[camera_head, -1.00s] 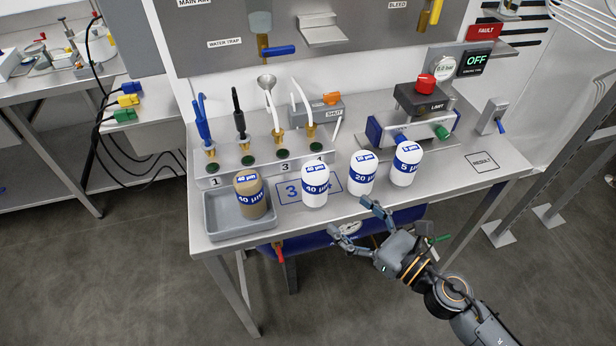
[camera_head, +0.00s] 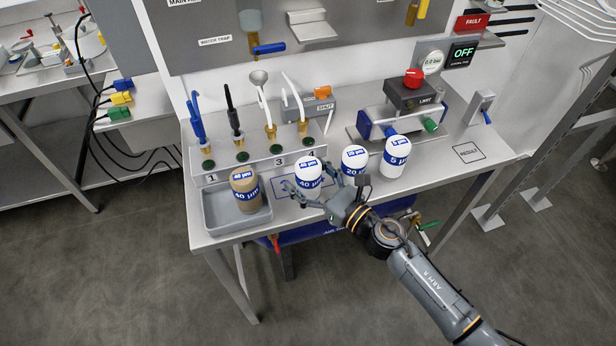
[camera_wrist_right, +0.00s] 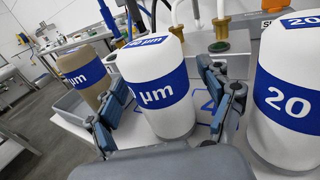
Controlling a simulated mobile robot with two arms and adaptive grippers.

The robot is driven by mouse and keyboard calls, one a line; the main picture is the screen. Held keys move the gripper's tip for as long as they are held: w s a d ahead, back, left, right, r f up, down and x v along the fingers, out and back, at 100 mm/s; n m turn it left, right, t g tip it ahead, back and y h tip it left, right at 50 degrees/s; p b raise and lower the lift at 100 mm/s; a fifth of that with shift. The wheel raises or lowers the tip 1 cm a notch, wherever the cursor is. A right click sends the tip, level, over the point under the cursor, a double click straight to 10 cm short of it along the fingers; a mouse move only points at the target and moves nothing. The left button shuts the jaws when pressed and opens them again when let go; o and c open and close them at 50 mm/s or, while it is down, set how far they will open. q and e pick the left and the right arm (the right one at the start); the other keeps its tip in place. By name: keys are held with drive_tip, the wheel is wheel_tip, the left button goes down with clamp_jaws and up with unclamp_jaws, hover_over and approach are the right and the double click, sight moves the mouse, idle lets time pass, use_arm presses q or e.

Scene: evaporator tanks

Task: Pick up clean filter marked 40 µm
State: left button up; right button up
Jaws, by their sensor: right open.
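The clean filter marked 40 µm (camera_head: 308,172) is a white cylinder with a blue band, upright on the bench. It also shows in the right wrist view (camera_wrist_right: 155,72), in front of the gripper. My right gripper (camera_head: 312,192) is open at the front of this filter, with its fingers spread to either side; in the right wrist view (camera_wrist_right: 172,110) the filter stands between the fingers. I cannot tell whether they touch it. A brown filter marked 40 µm (camera_head: 246,190) stands in the grey tray (camera_head: 212,222). My left gripper is not in view.
White filters marked 20 µm (camera_head: 354,160) and 5 µm (camera_head: 395,157) stand to the right, the 20 µm one close to the gripper. A rack with numbered hose ports (camera_head: 230,172) is behind. Bare bench lies near the RESULT square (camera_head: 468,153).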

drive_tip(key=c, duration=1.4)
drive_tip(key=shift+o, duration=0.2)
